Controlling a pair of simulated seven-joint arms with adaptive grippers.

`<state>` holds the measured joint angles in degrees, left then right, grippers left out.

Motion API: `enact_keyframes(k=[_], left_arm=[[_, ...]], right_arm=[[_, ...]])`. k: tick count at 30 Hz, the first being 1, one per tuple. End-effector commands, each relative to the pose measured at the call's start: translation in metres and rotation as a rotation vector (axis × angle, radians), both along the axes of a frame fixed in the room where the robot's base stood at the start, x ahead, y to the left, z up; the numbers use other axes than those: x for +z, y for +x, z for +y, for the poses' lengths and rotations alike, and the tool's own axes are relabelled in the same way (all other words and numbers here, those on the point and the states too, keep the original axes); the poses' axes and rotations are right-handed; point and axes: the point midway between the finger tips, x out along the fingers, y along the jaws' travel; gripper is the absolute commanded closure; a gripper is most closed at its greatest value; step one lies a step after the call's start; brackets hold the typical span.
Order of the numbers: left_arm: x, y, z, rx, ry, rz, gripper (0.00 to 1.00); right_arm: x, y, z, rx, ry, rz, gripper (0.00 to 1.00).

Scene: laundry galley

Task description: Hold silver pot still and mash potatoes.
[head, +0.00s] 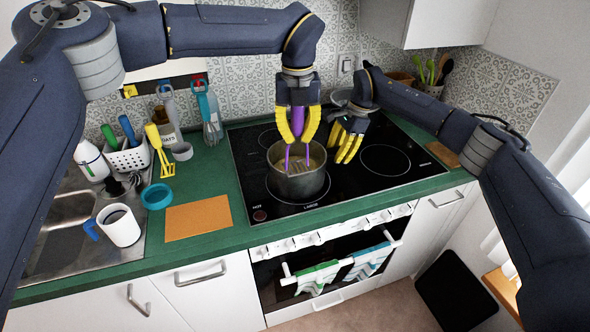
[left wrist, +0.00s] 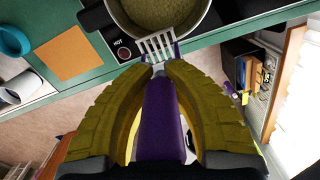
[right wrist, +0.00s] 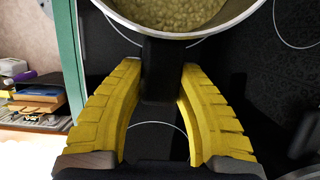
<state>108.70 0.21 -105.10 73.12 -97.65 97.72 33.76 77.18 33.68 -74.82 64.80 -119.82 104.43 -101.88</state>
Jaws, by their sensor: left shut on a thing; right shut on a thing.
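The silver pot (head: 298,187) stands on the front left burner of the black hob. Mashed-looking, lumpy yellowish potato (right wrist: 165,12) covers its inside in the right wrist view. My left gripper (head: 298,140) is above the pot, shut on the purple handle of the masher (left wrist: 163,115). The masher points down, and its slotted metal head (left wrist: 158,45) is at the pot's opening; whether it touches the potato I cannot tell. My right gripper (head: 350,150), right of the pot, is shut on the pot's black handle (right wrist: 160,75). The pot is upright.
The hob (head: 385,185) is clear right of my right gripper. On the green counter left of it are an orange board (head: 198,218), a teal ring (head: 157,196) and a yellow utensil (head: 160,150). A white mug (head: 120,226) stands by the sink. Towels (head: 318,277) hang on the oven rail.

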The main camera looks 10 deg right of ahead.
Motion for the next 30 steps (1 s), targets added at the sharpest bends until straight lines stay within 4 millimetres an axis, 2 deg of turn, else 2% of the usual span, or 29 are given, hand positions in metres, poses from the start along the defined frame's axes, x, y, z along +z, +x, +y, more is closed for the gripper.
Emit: enact_keyframes(k=[13,30], left_arm=[[0.0,-0.04,0.007,-0.002,0.0,0.0,1.0],[0.0,-0.045,0.007,-0.001,0.0,-0.001,1.0]], right_arm=[[0.0,0.0,0.001,0.001,0.001,0.0,1.0],[0.0,0.0,0.0,0.001,0.001,0.0,1.0]])
